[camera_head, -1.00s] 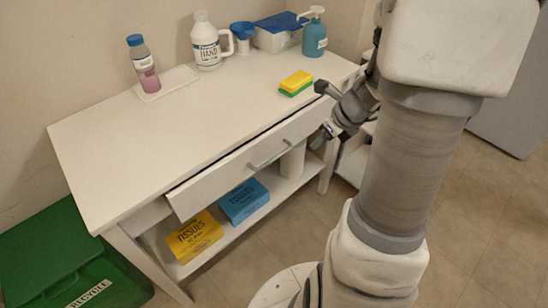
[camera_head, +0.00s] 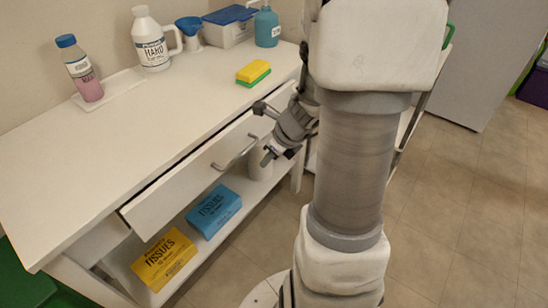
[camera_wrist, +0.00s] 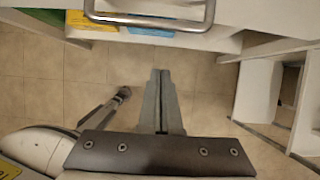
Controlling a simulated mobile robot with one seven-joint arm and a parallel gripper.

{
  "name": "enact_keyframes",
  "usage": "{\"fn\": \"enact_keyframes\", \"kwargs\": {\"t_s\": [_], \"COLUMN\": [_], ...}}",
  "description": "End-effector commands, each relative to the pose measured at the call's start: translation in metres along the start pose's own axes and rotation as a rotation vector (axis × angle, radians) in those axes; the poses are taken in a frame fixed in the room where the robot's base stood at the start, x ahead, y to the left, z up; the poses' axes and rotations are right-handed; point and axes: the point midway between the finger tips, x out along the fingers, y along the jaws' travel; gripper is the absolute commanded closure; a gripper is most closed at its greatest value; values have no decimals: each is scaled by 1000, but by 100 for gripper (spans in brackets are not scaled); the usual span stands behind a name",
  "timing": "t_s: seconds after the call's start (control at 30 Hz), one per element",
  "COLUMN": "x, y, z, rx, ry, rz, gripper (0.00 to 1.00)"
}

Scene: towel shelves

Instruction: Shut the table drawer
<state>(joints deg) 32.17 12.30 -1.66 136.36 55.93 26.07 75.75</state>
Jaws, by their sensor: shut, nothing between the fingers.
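The white table drawer (camera_head: 190,172) is partly open, its front standing out from the table (camera_head: 120,130) with a dark gap along the top edge. Its metal bar handle (camera_head: 236,154) is at the middle of the front and also crosses the top of the wrist view (camera_wrist: 150,21). My gripper (camera_head: 268,158) is just right of the handle in the head view, apart from it as far as I can tell. In the wrist view my gripper's fingers (camera_wrist: 160,73) are together and empty, pointing toward the handle with floor behind them.
On the tabletop are a pink bottle (camera_head: 82,70), a white jug (camera_head: 151,42), a sponge (camera_head: 252,73) and a teal bottle (camera_head: 267,28). Yellow (camera_head: 164,260) and blue (camera_head: 214,211) tissue boxes lie on the lower shelf. Open floor (camera_head: 450,220) is at the right.

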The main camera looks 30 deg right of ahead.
Motion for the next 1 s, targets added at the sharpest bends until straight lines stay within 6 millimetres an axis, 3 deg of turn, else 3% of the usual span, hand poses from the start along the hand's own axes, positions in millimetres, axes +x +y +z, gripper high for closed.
{"fn": "enact_keyframes", "kwargs": {"t_s": [0.2,0.73,1.0], "x": [7,9,22], "y": [0,0,-1], "z": [31,40,73], "rx": [-3,0,-1], "ry": [-1,0,0], "rz": [0,0,1], "gripper": [100,100,100]}}
